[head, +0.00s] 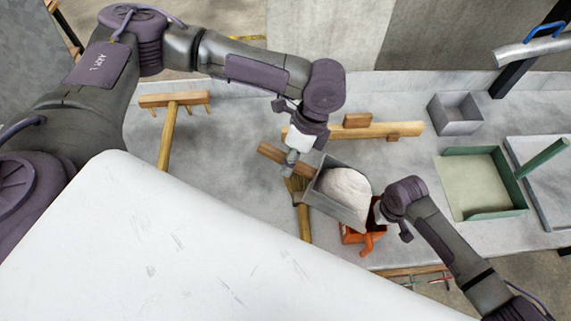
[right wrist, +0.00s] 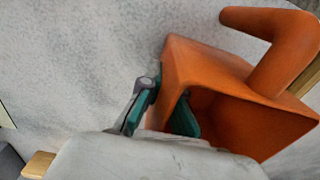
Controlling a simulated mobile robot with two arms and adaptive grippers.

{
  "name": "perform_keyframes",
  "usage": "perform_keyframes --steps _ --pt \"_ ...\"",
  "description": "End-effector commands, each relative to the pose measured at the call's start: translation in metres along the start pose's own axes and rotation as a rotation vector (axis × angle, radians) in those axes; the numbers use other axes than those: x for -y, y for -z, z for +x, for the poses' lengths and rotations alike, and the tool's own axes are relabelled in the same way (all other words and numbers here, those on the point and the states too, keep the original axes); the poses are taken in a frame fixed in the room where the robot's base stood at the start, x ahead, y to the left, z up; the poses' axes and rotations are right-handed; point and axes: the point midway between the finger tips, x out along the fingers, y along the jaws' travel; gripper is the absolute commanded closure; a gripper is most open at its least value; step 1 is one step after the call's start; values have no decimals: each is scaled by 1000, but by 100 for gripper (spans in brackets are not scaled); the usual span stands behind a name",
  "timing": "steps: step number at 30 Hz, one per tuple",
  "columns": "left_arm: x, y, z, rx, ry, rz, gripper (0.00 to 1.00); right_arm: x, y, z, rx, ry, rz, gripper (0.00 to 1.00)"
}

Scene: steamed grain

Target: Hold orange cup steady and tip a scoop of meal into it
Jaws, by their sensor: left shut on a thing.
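My left gripper (head: 291,160) is shut on the wooden handle of a grey square scoop (head: 322,194). A mound of pale meal (head: 346,188) fills the scoop. In the head view the scoop overlaps the upper part of the orange cup (head: 351,237); the gap in height is hard to tell. My right gripper (head: 378,213) is at the cup. The right wrist view shows the orange cup (right wrist: 205,70) close up, with its handle at upper right. The green-padded fingers of the right gripper (right wrist: 168,115) straddle one cup wall, one finger inside the opening.
A green-walled tray (head: 480,208) and a small grey box (head: 456,113) stand to the right. A wooden rack (head: 390,130) lies behind the scoop. A wooden rake (head: 168,135) and a brush (head: 304,215) lie to the left. A white panel (head: 190,250) covers the lower left.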

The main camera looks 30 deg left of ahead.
Motion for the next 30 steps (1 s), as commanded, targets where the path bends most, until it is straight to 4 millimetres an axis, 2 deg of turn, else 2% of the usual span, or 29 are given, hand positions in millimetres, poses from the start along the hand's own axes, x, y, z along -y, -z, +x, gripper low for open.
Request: perform_keyframes --steps 2,16,24,30 --pt "1 4 -13 51 -50 -9 100 0 0 0 0 0 0 100" --pt "0 32 -66 301 -345 -146 100 0 0 0 0 0 0 100" --pt "1 53 -86 411 -479 -249 100 0 0 0 0 0 0 100" --pt "1 63 -94 464 -545 -295 100 0 0 0 0 0 0 100"
